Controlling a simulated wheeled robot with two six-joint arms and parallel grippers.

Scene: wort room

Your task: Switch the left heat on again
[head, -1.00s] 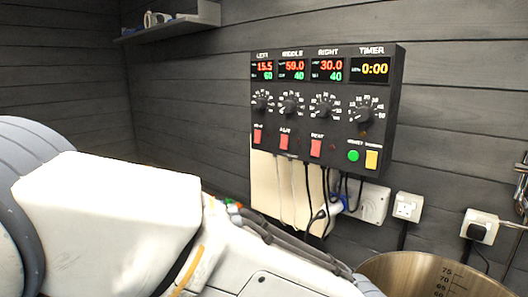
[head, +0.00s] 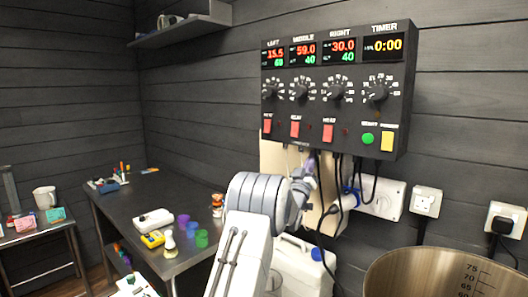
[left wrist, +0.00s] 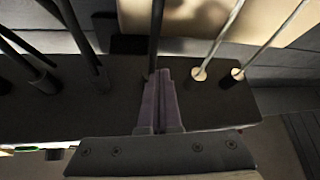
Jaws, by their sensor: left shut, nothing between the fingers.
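The dark control box (head: 335,95) hangs on the back wall. Its left display (head: 273,54) reads 15.5 in red over 60 in green. The red left switch (head: 267,126) is at the lower left of the front; I cannot tell which way it is tipped. My left gripper (head: 314,170) is shut and empty, just below the box and near the hanging cables. In the left wrist view its closed fingers (left wrist: 162,85) point at the box's dark underside (left wrist: 110,100), with cables on both sides. My right gripper is not in view.
The red middle switch (head: 295,129) and right switch (head: 328,132) sit beside the left one. Black cables (head: 367,185) hang below the box. A steel pot (head: 400,280) stands at lower right. A dark bench (head: 135,215) with small items is at left.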

